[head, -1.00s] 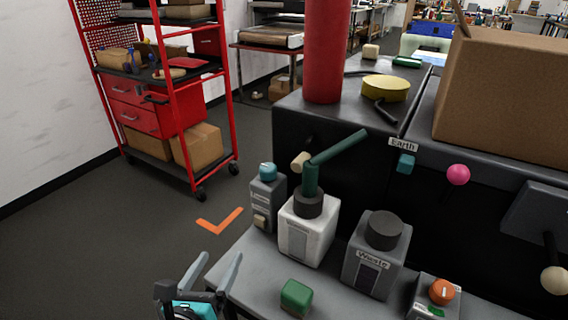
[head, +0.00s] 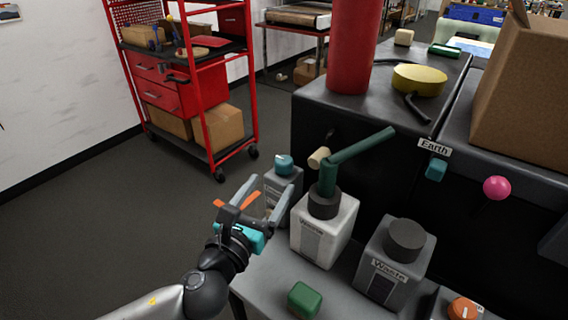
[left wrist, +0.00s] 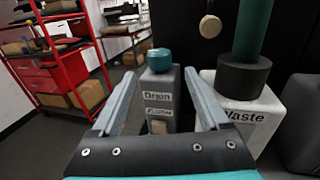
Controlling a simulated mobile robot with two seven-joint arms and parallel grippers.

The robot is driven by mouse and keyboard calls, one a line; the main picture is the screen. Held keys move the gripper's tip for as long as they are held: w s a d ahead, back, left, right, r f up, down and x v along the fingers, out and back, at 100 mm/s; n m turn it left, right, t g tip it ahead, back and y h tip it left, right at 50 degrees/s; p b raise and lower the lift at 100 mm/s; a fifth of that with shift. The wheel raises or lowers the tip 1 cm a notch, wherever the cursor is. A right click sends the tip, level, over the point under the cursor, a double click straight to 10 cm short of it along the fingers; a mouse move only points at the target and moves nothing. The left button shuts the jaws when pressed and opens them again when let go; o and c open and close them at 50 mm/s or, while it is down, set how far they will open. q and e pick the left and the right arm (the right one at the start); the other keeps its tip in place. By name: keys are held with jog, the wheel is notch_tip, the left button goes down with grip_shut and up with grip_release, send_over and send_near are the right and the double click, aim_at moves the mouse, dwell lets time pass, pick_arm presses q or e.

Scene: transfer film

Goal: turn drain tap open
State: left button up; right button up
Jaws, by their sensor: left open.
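The drain tap is a grey box (left wrist: 158,98) labelled "Drain" with a teal knob (left wrist: 159,60) on top, standing upright at the left end of the grey bench. In the head view its teal knob (head: 284,164) shows just behind my left gripper. My left gripper (head: 262,188) is open and empty, with its two fingers pointing toward the drain box. In the left wrist view the box stands between the two fingers, beyond them, and its knob sits above the fingertips. I cannot tell whether the fingers touch the box. My right gripper is not in view.
A white waste container (head: 325,228) with a green pipe (head: 362,146) stands right of the drain box. A grey waste container (head: 385,270), a green block (head: 304,300) and an orange knob (head: 462,309) are nearby. A red shelf cart (head: 190,90) stands behind on the floor.

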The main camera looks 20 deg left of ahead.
aim_at(280, 171)
pick_arm(q)
jog(key=w, duration=0.8)
jog(key=shift+w+d, duration=0.1)
jog(key=shift+d, duration=0.25)
grip_shut()
